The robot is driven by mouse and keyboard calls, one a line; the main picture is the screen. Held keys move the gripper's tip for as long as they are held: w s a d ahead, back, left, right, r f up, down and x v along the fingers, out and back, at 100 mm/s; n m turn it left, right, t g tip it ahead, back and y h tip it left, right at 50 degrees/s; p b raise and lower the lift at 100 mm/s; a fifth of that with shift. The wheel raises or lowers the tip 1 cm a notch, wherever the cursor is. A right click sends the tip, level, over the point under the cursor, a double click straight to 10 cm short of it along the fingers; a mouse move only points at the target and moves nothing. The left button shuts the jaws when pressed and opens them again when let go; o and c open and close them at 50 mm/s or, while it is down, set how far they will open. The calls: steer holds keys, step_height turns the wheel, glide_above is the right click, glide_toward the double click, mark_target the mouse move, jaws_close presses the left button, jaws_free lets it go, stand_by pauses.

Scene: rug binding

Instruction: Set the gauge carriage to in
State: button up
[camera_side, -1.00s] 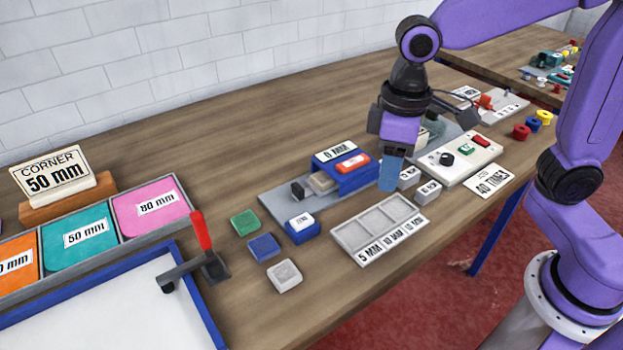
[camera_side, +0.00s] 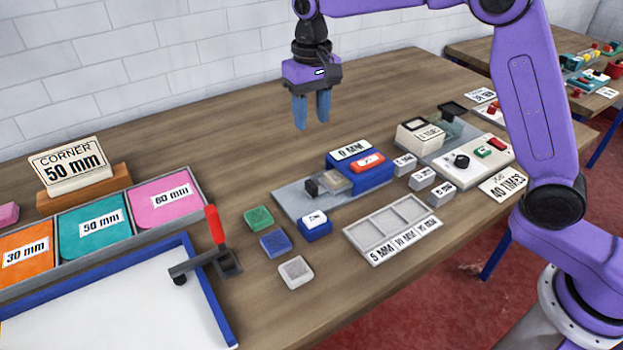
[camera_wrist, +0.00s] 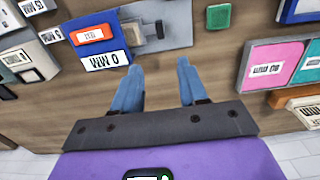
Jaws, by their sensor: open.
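The gauge has a blue block (camera_side: 372,180) labelled "0 MM" with a red button (camera_side: 367,162), on a grey plate (camera_side: 292,203). The carriage (camera_side: 333,181), a small grey-beige block with a dark upright tab, sits on the plate against or very near the block's left side; any gap is too small to tell. In the wrist view the blue block (camera_wrist: 91,54) is at upper left and the dark tab (camera_wrist: 160,28) at top centre. My gripper (camera_side: 311,118) is open and empty, raised above the table behind the gauge; its fingers (camera_wrist: 160,72) show apart in the wrist view.
A blue "ZERO"-like block (camera_side: 315,226) and green (camera_side: 258,217), blue and white blocks lie in front and left. A three-slot tray (camera_side: 378,244), small grey blocks (camera_side: 420,178) and a switch panel (camera_side: 470,163) are to the right. A red-handled lever (camera_side: 216,225) stands left.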

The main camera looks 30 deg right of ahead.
mark_target(311, 184)
step_height(311, 184, down, 18)
steer(key=shift+r, duration=0.25)
stand_by(0.4)
jaws_close()
